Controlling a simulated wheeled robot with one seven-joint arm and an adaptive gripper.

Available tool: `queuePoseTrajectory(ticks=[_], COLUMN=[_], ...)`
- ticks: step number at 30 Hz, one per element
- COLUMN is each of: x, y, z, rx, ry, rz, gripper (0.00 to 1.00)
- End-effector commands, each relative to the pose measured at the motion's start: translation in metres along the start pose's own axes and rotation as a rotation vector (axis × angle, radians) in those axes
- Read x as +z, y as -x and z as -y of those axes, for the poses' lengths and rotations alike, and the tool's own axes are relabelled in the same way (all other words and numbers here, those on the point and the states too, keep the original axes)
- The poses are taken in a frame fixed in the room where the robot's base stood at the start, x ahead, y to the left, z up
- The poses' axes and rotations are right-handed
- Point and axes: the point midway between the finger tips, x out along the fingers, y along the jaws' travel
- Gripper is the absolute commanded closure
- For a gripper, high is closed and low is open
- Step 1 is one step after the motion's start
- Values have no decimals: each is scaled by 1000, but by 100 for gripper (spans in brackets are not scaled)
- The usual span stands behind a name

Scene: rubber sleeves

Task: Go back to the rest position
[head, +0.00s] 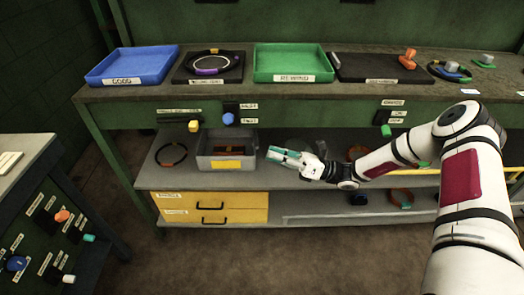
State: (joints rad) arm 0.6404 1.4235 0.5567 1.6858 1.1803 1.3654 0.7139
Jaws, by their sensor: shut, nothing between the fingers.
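My gripper (287,156) is at the end of my white arm, which reaches in from the right of the head view. It points left, in front of the lower shelf (315,176), just right of a grey bin (203,161). Its teal-tipped fingers are shut with nothing seen between them. Whether it touches the shelf or the bin, I cannot tell.
On the bench top stand a blue tray (132,66), a black tray with rings (184,76), a green tray (290,58) and a black mat (372,73). Yellow drawers (211,206) sit below. A side cabinet (60,220) stands left. The floor (230,262) in front is clear.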

Motion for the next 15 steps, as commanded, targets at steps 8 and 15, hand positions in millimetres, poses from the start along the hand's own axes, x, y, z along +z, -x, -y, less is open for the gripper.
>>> queuePoseTrajectory(ticks=[8, 15], x=[0, 0], y=[8, 8], z=[0, 0], rx=[0, 0], ry=[-1, 0], rz=[-2, -1], gripper=[100, 100])
